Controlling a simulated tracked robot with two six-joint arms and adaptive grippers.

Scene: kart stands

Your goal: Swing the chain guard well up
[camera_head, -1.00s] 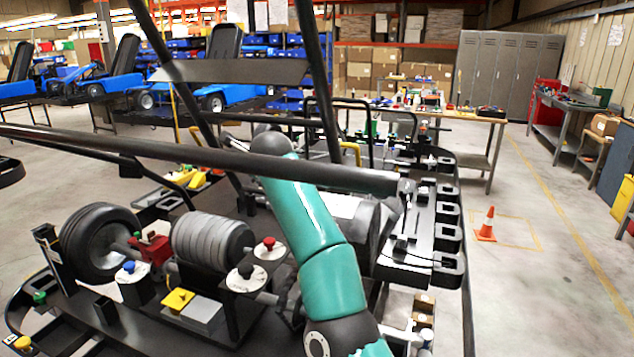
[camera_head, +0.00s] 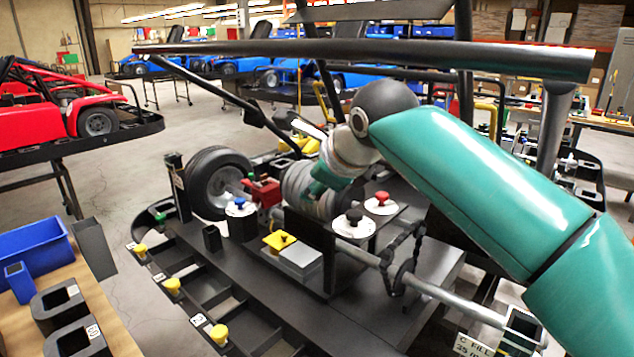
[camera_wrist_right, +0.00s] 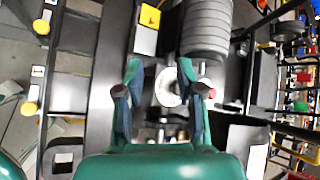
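A chain (camera_head: 393,262) hangs around a small sprocket on a grey shaft (camera_head: 455,298), right of the middle in the head view. I cannot pick out the chain guard for certain. A dark raised plate (camera_head: 345,258) beside the chain carries a black knob (camera_head: 354,216) and a red knob (camera_head: 381,198) on white discs. My right gripper (camera_head: 322,180) is partly hidden, in front of a ribbed grey cylinder (camera_head: 300,186). In the right wrist view my right gripper (camera_wrist_right: 163,85) is open, with a white disc (camera_wrist_right: 170,98) showing between its fingers. My left gripper is out of view.
A long dark bar (camera_head: 370,52) crosses above the stand. A red kart (camera_head: 60,110) and a wooden table with bins (camera_head: 75,285) stand at left.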

